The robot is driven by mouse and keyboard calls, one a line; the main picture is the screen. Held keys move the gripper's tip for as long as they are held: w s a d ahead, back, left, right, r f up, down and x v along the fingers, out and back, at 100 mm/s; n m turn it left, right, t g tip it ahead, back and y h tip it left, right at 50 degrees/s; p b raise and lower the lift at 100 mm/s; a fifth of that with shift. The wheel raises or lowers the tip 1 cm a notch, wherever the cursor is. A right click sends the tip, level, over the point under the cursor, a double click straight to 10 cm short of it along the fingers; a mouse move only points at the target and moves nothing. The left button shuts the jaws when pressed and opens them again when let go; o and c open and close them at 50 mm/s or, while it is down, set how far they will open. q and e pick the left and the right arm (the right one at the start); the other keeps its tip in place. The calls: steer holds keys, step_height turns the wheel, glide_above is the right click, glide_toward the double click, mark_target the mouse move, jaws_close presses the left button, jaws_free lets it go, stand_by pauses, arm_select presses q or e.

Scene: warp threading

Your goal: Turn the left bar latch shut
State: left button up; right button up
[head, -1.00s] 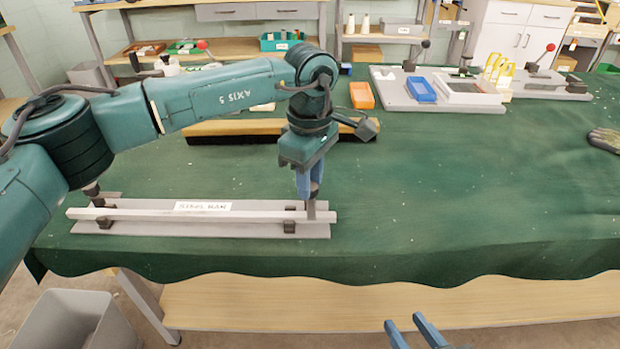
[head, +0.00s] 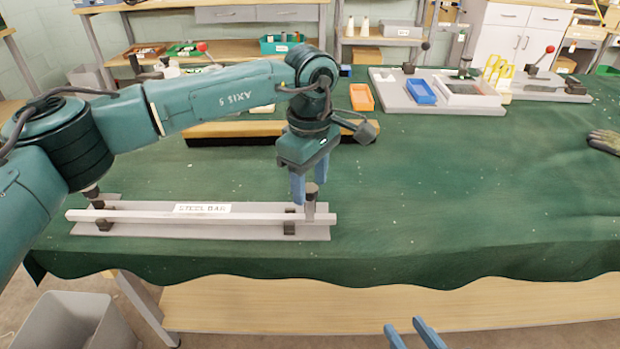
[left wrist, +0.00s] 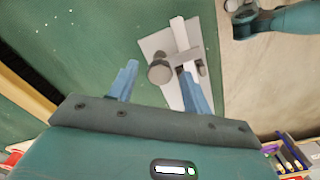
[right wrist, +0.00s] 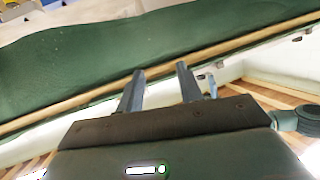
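A pale steel bar (head: 150,215) lies on a grey base plate (head: 250,233) at the table's front left. A latch with a round grey knob (head: 310,190) stands at the bar's right end; its arm appears to lie across the bar in the left wrist view (left wrist: 160,72). My left gripper (head: 309,186) is open and empty, pointing down just above and behind the right-end knob. My right gripper (head: 403,333) is open and empty in front of the table.
Dark supports (head: 290,228) hold the bar. Behind stands a long wooden-topped block (head: 230,128). An orange bin (head: 362,96) and a grey fixture board (head: 480,106) with a blue tray (head: 420,90) are further back. The table's middle right is clear; a glove (head: 605,140) lies at the right edge.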

mark_target(310, 188)
arm_select(q)
steer(key=shift+r, duration=0.1)
arm_select(e)
steer(key=shift+w+r, duration=0.1)
arm_select(q)
steer(key=shift+r, duration=0.35)
step_height(310, 188, up, 12)
steer(key=p, duration=0.1)
steer(key=shift+r, duration=0.15)
arm_select(e)
steer(key=shift+a+f+g, duration=0.25)
steer(key=shift+f+g, duration=0.05)
steer(key=shift+f, duration=0.05)
